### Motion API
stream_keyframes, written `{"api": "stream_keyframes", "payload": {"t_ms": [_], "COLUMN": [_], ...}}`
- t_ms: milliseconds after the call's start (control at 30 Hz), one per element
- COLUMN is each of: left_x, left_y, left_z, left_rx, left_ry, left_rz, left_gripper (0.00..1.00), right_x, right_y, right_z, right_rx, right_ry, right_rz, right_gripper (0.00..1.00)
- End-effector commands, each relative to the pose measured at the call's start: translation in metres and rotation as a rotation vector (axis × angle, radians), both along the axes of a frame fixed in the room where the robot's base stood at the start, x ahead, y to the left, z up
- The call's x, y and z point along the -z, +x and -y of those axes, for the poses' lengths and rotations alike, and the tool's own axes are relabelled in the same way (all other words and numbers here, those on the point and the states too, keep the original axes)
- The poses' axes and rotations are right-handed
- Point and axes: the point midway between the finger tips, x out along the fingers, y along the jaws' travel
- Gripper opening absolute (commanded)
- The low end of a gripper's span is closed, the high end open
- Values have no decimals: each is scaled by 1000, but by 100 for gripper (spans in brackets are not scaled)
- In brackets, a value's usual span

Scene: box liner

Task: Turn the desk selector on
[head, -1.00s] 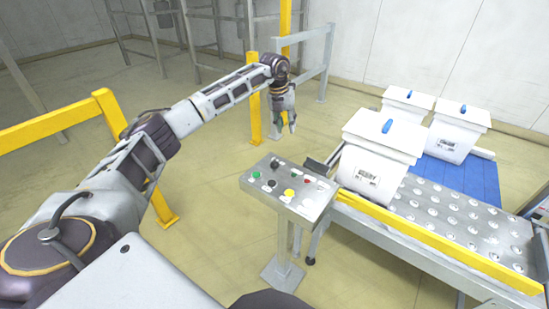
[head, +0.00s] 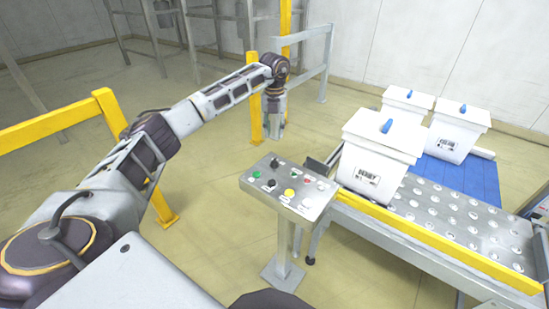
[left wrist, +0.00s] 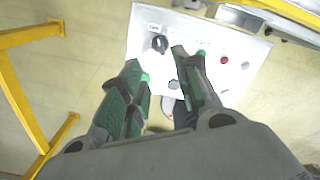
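The grey desk panel (head: 316,207) stands on a post at the centre of the head view. A black selector knob (head: 274,162) sits near its far edge, and another black knob lies nearer the front. In the left wrist view, a black knob (left wrist: 159,43) with a label above it shows just beyond the fingertips. My left gripper (head: 275,136) hangs pointing down behind the panel in the head view, apart from it. In the left wrist view my left gripper (left wrist: 157,60) is open, with nothing between its green-padded fingers. My right gripper is not in view.
The panel also carries a green button (head: 255,170), a yellow button (head: 289,193) and a red button (head: 307,178). A roller table (head: 440,215) with a yellow rail and white lidded boxes (head: 380,150) stands to the right. Yellow posts (head: 255,100) stand behind my left gripper.

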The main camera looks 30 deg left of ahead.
Motion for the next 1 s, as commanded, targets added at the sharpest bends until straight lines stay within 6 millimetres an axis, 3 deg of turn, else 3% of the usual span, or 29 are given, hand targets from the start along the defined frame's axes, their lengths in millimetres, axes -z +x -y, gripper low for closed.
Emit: {"api": "stream_keyframes", "payload": {"t_ms": [167, 467, 1000], "left_x": [10, 44, 114], "left_y": [0, -1, 0], "left_z": [0, 0, 0], "left_rx": [0, 0, 0], "left_ry": [0, 0, -1], "left_rz": [-1, -3, -2], "left_gripper": [32, 32, 32], "right_x": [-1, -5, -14], "right_y": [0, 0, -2], "right_z": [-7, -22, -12], "right_rx": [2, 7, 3], "right_ry": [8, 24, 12], "right_rz": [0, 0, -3], "right_gripper": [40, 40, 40]}}
